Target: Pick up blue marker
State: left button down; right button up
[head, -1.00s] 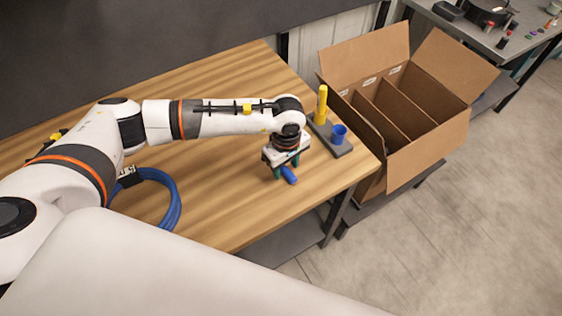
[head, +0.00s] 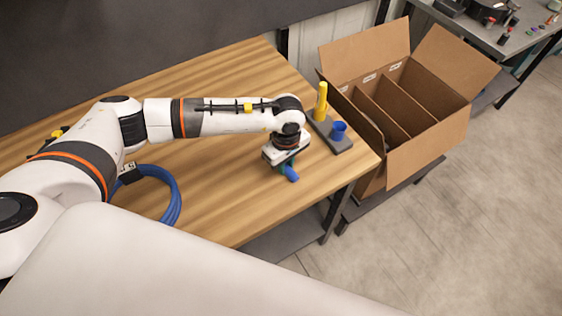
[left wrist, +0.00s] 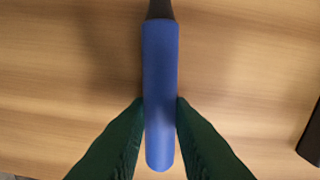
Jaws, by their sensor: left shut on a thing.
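The blue marker (head: 291,174) is at the near right part of the wooden table, under my left gripper (head: 284,169). In the left wrist view the blue marker (left wrist: 160,85) runs up the middle of the picture, with a dark part at its far end. The two green fingertips of my left gripper (left wrist: 160,108) are closed on its sides near the rounded end. In the head view the gripper hides part of the marker. Whether the marker touches the table is hard to tell. My right gripper is not in view.
A grey holder (head: 338,146) with a yellow marker (head: 321,101) and a blue cup (head: 339,131) stands right of my gripper. An open cardboard box (head: 428,152) with dividers is beyond the table's right edge. A coiled blue cable (head: 173,197) lies at the left.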

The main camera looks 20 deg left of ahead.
aim_at(286, 166)
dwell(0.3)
pick_arm(q)
notch_tip(286, 166, up, 9)
jog(key=b, duration=0.2)
jog(key=shift+b, duration=0.4)
jog(key=shift+r, duration=0.5)
jog(key=shift+d, duration=0.1)
